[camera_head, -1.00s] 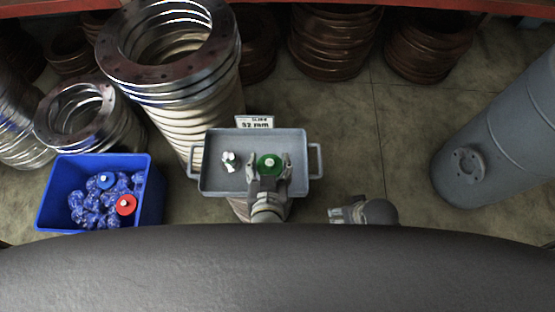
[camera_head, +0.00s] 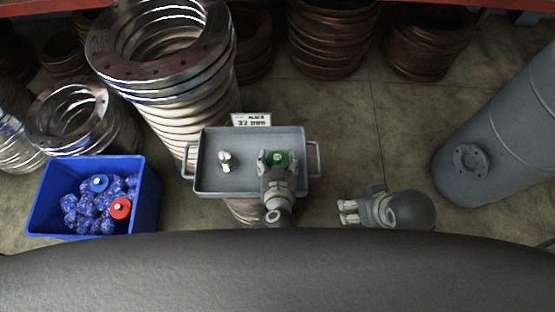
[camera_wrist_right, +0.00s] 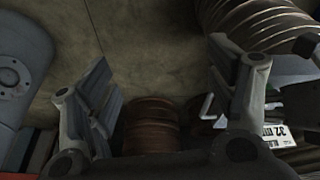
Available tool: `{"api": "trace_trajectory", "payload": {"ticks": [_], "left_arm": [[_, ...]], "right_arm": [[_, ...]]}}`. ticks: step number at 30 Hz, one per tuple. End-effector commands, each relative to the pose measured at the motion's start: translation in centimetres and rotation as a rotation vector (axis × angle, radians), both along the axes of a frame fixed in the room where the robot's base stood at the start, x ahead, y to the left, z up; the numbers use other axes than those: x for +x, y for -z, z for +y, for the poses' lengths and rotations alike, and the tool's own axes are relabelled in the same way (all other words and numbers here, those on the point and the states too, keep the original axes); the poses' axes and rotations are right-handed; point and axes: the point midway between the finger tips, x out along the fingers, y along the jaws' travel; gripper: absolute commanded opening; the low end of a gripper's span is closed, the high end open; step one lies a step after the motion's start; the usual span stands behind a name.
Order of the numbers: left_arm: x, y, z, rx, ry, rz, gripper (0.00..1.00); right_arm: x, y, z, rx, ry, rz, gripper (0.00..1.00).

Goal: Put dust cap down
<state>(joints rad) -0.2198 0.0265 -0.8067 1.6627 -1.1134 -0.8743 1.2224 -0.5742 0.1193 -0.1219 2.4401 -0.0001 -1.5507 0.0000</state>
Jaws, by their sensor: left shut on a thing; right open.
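A green dust cap (camera_head: 279,157) with a light centre is between the fingers of my left gripper (camera_head: 277,159), which is shut on it. The gripper partly hides the cap. Both are over the right part of a grey tray (camera_head: 210,184); I cannot tell whether the cap touches the tray. My right gripper (camera_head: 346,212) is open and empty, to the right of the tray. Its two spread fingers also show in the right wrist view (camera_wrist_right: 165,95), with nothing between them.
Small white parts (camera_head: 225,160) lie on the tray's left side. A label card (camera_head: 252,119) stands at its back edge. A blue bin (camera_head: 152,200) holds blue lumps, a blue cap and a red cap (camera_head: 120,208). A grey cylinder (camera_head: 495,130) stands right. Flanged bellows (camera_head: 160,60) stand behind.

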Motion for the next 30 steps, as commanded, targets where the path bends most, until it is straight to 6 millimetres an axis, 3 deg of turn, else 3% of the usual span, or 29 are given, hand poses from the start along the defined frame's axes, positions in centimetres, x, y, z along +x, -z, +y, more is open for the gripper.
{"api": "trace_trajectory", "payload": {"ticks": [7,8,13,25,28,30], "left_arm": [[0.0,0.3,0.0,0.0,0.0,0.0,0.45],[0.0,0.3,0.0,0.0,0.0,0.0,0.58],[0.0,0.1,0.0,0.0,0.0,0.0,0.8],[0.0,-0.2,0.0,0.001,0.0,0.0,0.8],[-1.2,-0.7,0.0,0.0,0.0,0.002,0.8],[-2.3,-1.3,0.0,-0.001,0.0,0.003,0.8]], "right_arm": [[0.0,0.2,0.0,0.0,0.0,0.0,0.78],[0.0,0.1,0.0,0.0,0.0,-0.001,0.78],[0.0,0.0,0.0,0.0,0.0,-0.001,0.78],[0.0,-0.3,0.0,0.0,0.0,-0.002,0.78],[0.1,-0.2,0.0,0.001,0.0,-0.005,0.78],[0.4,1.2,0.1,0.0,0.0,0.008,0.78]]}}
